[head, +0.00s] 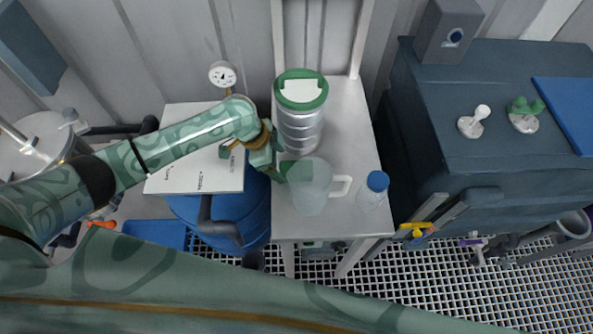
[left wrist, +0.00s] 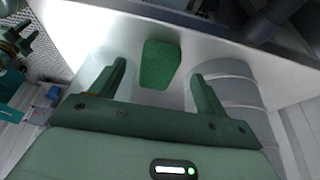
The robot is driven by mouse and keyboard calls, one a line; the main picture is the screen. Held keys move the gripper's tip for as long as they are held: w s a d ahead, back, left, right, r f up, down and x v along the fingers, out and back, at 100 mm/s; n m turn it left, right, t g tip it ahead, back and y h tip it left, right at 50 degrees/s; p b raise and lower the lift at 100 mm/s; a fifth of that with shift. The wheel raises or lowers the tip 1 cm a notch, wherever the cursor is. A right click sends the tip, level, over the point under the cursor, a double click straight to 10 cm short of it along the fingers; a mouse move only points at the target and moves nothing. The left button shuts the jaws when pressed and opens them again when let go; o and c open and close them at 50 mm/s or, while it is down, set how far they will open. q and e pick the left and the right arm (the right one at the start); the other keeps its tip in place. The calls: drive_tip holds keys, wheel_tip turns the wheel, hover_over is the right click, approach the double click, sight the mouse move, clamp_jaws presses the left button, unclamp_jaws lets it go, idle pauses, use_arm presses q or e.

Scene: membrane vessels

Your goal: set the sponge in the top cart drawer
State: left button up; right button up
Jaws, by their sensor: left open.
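The green sponge (left wrist: 160,64) lies on a pale worktop in the left wrist view, ahead of and between the two fingers of my left gripper (left wrist: 159,78). The fingers are spread, with clear gaps on both sides of the sponge. In the head view my left gripper (head: 277,160) is low over the worktop (head: 345,118), between a steel canister and a frosted jug. It largely hides the sponge there. No open cart drawer can be made out. My right gripper is not in view.
A steel canister with a green lid (head: 301,92) stands just behind the gripper. A frosted jug (head: 312,190) and a blue-capped bottle (head: 376,183) stand in front. A blue drum (head: 238,213) is left, a dark cabinet (head: 465,140) right.

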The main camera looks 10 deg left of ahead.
sight(284, 168)
use_arm(q)
drive_tip(key=b+x, duration=0.1)
drive_tip(key=x, duration=0.3)
drive_tip(key=shift+f, duration=0.3)
drive_tip(key=shift+a, duration=0.1)
drive_tip(key=shift+r, duration=0.1)
drive_tip(key=c, duration=1.1)
